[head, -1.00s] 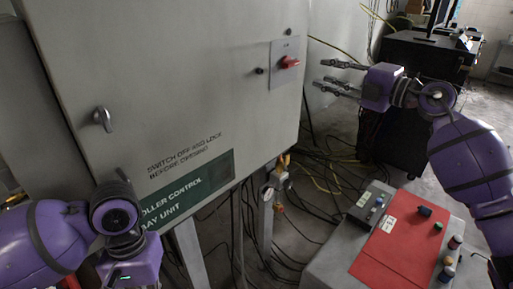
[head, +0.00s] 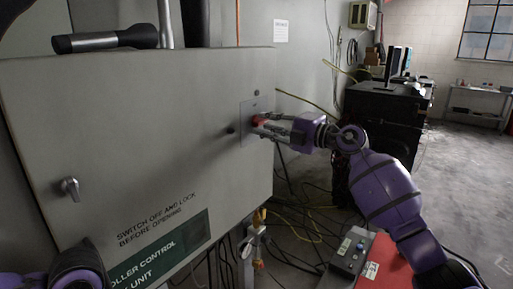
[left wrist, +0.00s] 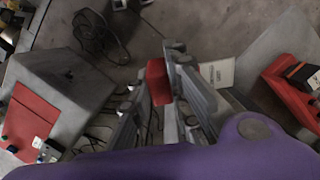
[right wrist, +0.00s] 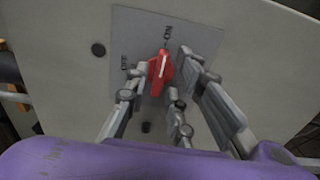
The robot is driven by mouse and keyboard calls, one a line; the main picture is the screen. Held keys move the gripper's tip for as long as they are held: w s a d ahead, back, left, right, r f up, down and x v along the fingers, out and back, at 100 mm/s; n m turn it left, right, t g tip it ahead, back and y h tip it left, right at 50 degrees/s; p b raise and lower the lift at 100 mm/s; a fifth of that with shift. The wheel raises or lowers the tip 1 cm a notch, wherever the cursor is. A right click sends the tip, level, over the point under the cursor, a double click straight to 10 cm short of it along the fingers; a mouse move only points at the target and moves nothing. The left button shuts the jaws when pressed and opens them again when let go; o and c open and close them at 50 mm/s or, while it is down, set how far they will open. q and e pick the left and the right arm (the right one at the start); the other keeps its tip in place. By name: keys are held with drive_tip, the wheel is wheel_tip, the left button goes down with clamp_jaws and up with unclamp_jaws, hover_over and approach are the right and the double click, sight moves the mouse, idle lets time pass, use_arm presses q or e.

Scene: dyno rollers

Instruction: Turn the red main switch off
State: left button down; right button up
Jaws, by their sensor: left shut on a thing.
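The red main switch (head: 259,119) is a small rotary knob on a grey plate on the cabinet door. In the right wrist view the red knob (right wrist: 160,70) has a white line pointing to the ON mark; OFF is marked to the left. My right gripper (head: 265,126) is at the switch. Its fingers (right wrist: 158,76) are open, one on each side of the knob, and I cannot tell whether they touch it. My left gripper (left wrist: 157,75) is shut on a small red block (left wrist: 158,82), away from the switch. In the head view its fingers are hidden.
The grey cabinet (head: 130,115) has a latch handle (head: 69,187) at left and a dark flashlight-like object (head: 100,41) on top. A red panel (head: 388,268) with a grey control box (head: 352,250) lies below right. Cables hang under the cabinet.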

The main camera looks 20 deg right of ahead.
clamp_jaws()
